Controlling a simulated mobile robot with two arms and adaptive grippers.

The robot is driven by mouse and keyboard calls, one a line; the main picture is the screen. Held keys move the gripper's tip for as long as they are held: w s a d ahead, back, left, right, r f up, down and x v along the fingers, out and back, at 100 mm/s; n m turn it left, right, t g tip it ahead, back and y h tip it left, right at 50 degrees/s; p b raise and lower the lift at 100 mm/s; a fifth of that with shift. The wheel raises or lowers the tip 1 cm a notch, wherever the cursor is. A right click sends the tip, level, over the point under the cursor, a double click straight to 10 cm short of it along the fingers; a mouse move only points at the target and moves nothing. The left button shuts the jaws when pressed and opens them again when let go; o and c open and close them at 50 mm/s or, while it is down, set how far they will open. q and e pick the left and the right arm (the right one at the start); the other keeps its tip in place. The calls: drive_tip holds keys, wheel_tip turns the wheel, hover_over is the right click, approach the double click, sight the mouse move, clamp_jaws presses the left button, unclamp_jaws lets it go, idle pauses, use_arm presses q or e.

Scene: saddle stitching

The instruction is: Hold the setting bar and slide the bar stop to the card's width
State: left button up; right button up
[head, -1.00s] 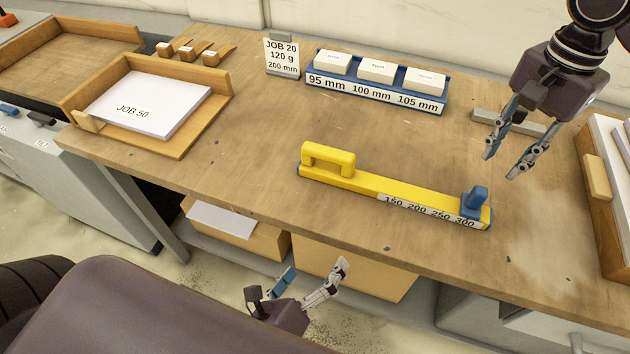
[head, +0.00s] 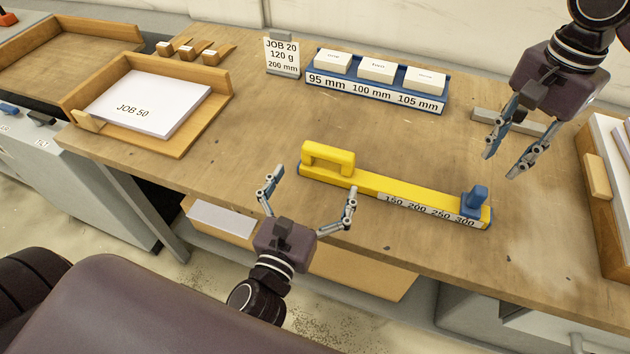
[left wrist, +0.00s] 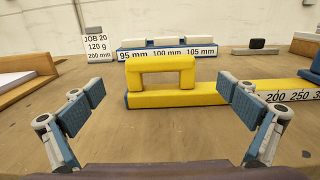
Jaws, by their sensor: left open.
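The yellow setting bar (head: 375,187) lies on the table, with a raised yellow handle (head: 328,158) at its left end and a scale marked 150 to 300. The blue bar stop (head: 475,200) sits at the right end, near the 300 mark. The job card (head: 282,56) stands at the back and reads JOB 20, 120 g, 200 mm. My left gripper (head: 309,204) is open and empty, just in front of the handle. In the left wrist view the handle (left wrist: 160,63) shows ahead between the open fingers. My right gripper (head: 502,163) is open and empty above the table, behind the bar stop.
A blue rack (head: 375,96) with white blocks, labelled 95, 100 and 105 mm, stands at the back. A wooden tray (head: 215,110) with JOB 50 paper is at left. A grey bar (head: 485,115) lies behind my right gripper. A wooden box (head: 598,178) stands at right.

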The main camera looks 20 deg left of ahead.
sight(326, 160)
use_arm(q)
drive_tip(key=shift+w, duration=3.75)
drive_tip(key=shift+c, duration=0.3)
drive_tip(key=c, duration=1.5)
drive_tip(key=shift+c, duration=1)
use_arm(e)
drive_tip(key=shift+o, duration=1.2)
